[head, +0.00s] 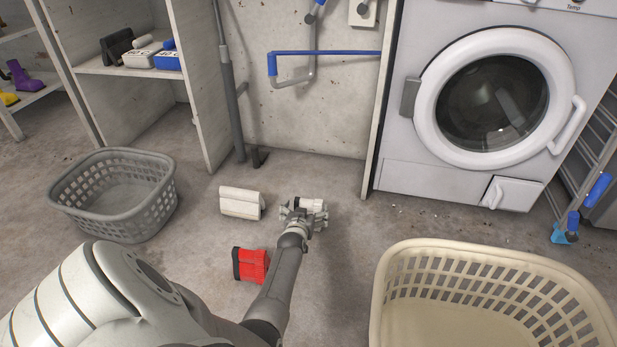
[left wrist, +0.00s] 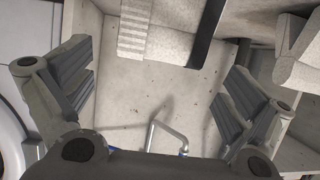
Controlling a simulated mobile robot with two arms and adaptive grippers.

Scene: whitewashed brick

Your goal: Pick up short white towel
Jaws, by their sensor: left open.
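A short white towel (head: 313,205), small and folded or rolled, lies on the concrete floor by my left gripper. My left gripper (head: 303,213) reaches down to it and partly covers it in the head view. The left wrist view shows the gripper's (left wrist: 158,92) fingers spread wide apart, with nothing between the pads. A white ribbed piece (left wrist: 136,30), which looks like the short towel, shows at the top of that view. I cannot tell whether the fingers touch it. A larger white folded piece (head: 241,202) lies to its left. My right gripper is not in view.
A red item with a black end (head: 250,264) lies beside my left forearm. A grey basket (head: 160,200) stands at left, a cream basket (head: 390,290) at front right. The washing machine (head: 430,180) and wall stand behind.

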